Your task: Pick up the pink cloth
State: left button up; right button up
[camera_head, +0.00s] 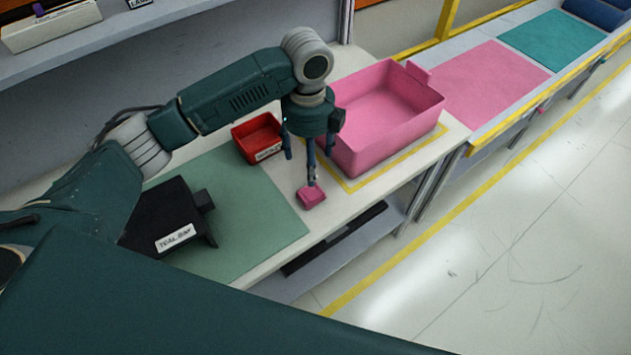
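A small pink cloth (312,197), folded into a block, lies on the white worktop near its front edge, between the green mat and the pink bin. My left gripper (311,180) points down from above with its fingertips right over the cloth's back edge. The fingertips overlap the cloth in this view; I cannot tell whether they touch or grip it. Dark finger parts hang apart under the wrist, but the gap at the tips is not clear. My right gripper is not in view.
A large pink bin (372,147) stands close to the right of the gripper. A red tray (257,136) is behind it to the left. A black labelled holder (155,215) sits on the green mat (262,222). A shelf (125,35) runs along the back.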

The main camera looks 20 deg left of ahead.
aim_at(310, 191)
pick_arm(q)
jog(key=f, duration=0.2)
jog(key=s+f, duration=0.1)
jog(key=f, duration=0.1)
jog(key=shift+s+p, duration=0.2)
jog(key=shift+p, duration=0.2)
jog(key=shift+d+f, duration=0.1)
jog(key=shift+f, duration=0.2)
jog(key=f, duration=0.1)
jog(key=f+p, duration=0.1)
jog(key=f, duration=0.1)
jog(key=f+p, duration=0.1)
jog(key=shift+s+d+f, duration=0.2)
jog(key=shift+s+d, duration=0.05)
jog(key=shift+s, duration=0.15)
jog(key=shift+f, duration=0.2)
jog(key=shift+w+f, duration=0.1)
jog(key=shift+c, duration=1.3)
jog(key=c, duration=0.9)
jog(key=shift+c, duration=0.8)
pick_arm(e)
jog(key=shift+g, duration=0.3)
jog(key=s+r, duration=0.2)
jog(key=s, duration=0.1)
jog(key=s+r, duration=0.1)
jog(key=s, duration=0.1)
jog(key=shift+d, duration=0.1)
